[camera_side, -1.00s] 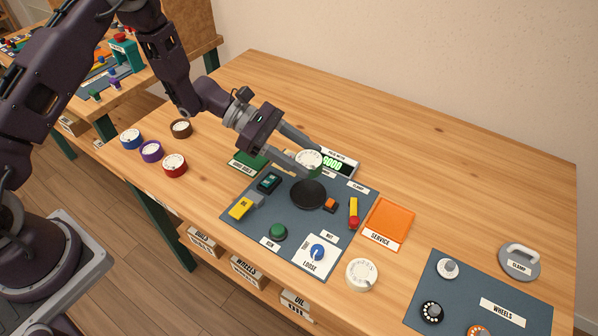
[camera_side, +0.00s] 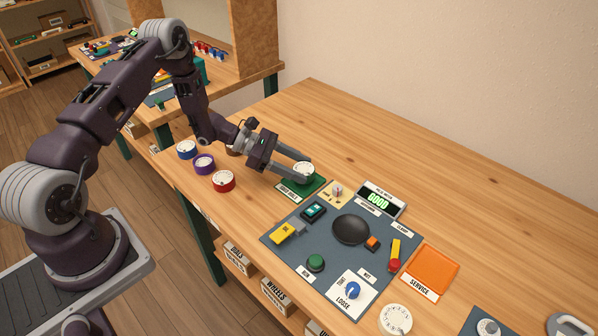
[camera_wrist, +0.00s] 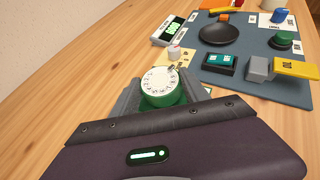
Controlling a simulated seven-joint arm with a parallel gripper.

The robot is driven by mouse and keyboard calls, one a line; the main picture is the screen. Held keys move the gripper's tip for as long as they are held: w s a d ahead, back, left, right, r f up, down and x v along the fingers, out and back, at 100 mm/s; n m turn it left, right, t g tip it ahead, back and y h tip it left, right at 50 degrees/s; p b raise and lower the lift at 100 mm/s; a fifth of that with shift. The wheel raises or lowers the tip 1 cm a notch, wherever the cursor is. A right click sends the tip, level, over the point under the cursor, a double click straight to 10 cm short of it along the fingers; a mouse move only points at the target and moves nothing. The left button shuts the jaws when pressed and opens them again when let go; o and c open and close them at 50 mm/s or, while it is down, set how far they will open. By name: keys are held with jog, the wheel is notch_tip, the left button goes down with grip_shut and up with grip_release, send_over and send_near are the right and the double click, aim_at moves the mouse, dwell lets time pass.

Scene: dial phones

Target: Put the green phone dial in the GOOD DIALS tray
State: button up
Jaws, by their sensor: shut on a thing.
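The green phone dial has a white numbered face and a green side. In the wrist view the dial (camera_wrist: 160,84) sits between the two fingers of my gripper (camera_wrist: 162,95), which is shut on it. In the side view my gripper (camera_side: 302,171) holds the dial (camera_side: 304,168) at the green GOOD DIALS tray (camera_side: 313,186). The tray lies flat behind its white label. The dial overlaps the tray in the picture; I cannot tell whether it touches the tray floor. The fingers hide part of the dial and tray.
A display (camera_side: 380,200) reads GOOD. A black round plate (camera_side: 350,230) stands empty on the grey mat (camera_side: 330,252). Red (camera_side: 223,181), purple (camera_side: 204,163) and blue (camera_side: 187,149) dials sit left of the tray. An orange SERVICE tray (camera_side: 432,270) lies right. The table behind is clear.

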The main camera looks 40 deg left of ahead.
jog(key=shift+f, duration=0.7)
jog(key=shift+f, duration=0.1)
jog(key=o, duration=1.5)
